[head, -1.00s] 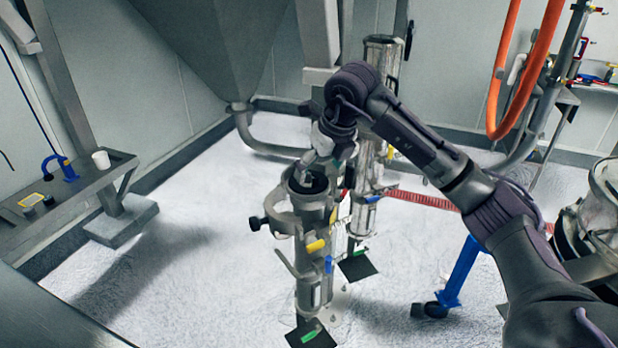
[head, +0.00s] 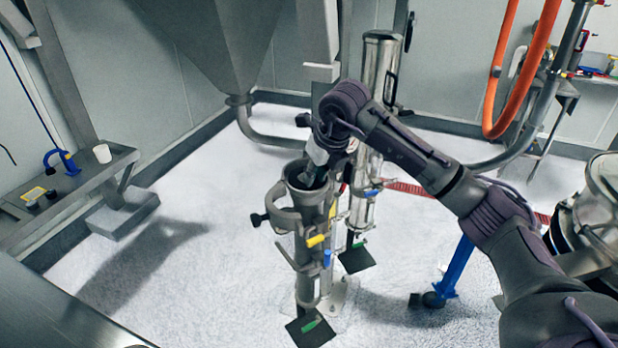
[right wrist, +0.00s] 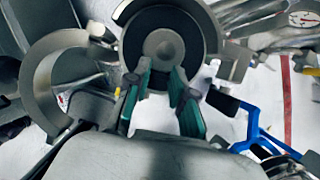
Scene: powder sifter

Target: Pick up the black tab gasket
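A black ring-shaped disc (right wrist: 192,35) with a grey round middle sits in the open top of the metal tube (head: 308,225); I take it for the black tab gasket, but no tab is clear. In the head view my gripper mostly hides it. My right gripper (head: 312,182) points down at the tube's mouth. In the right wrist view its green-padded fingers (right wrist: 164,80) are apart with a gap between them, and their tips overlap the near side of the disc and its grey middle. Contact cannot be told. My left gripper is not in view.
A second metal tube (head: 380,70) stands close behind. A shelf (head: 85,180) at the left holds a white cup (head: 102,153). The floor at left is clear.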

